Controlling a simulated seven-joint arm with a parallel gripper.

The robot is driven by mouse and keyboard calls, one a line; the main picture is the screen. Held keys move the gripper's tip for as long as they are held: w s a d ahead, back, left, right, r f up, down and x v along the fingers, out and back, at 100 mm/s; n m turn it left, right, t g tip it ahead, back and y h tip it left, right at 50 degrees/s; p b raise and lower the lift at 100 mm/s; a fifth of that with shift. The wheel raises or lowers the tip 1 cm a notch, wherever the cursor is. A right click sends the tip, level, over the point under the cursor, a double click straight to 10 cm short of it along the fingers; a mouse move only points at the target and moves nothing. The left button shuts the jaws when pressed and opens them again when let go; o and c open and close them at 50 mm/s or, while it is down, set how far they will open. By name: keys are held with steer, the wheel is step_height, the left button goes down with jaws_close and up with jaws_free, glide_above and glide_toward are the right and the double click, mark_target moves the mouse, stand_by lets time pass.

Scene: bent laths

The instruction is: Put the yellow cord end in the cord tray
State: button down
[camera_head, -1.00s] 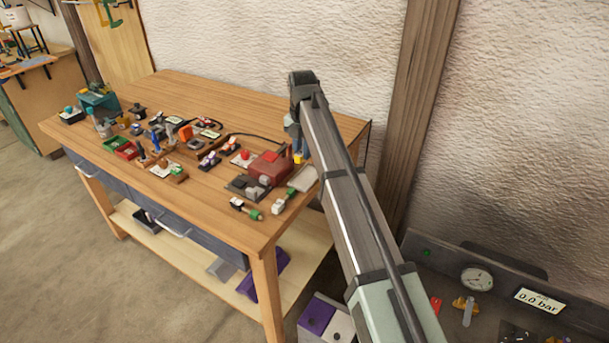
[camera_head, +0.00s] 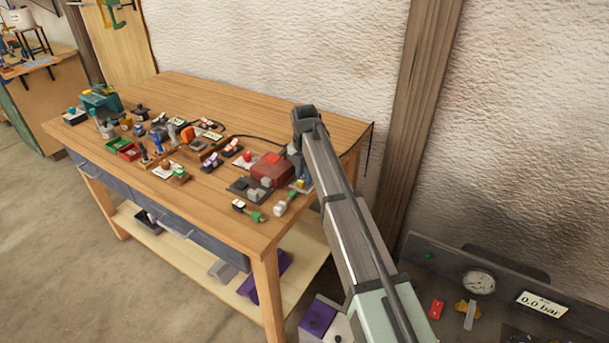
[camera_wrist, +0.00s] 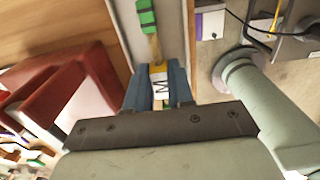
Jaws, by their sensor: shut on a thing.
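My gripper (camera_wrist: 158,88) is shut on the yellow cord end (camera_wrist: 158,75), which shows between the blue fingers in the wrist view with a white part marked with a dark zigzag. In the head view my gripper (camera_head: 301,176) is low at the right end of the bench, with a bit of yellow at its tip. A pale grey flat piece (camera_wrist: 174,38), which looks like the cord tray, lies under or just beyond the fingers. Whether the cord end touches it, I cannot tell. My arm hides part of this spot in the head view.
A red box (camera_head: 270,169) stands close left of my gripper; it also shows large in the wrist view (camera_wrist: 60,95). A green block (camera_wrist: 147,18) lies ahead of the fingers. Several small parts crowd the bench (camera_head: 215,90); its back is clear.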

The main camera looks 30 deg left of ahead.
steer(key=c, duration=1.3)
jaws_free()
steer(key=shift+f, duration=0.1)
steer(key=shift+o, duration=0.2)
step_height(320, 180, up, 12)
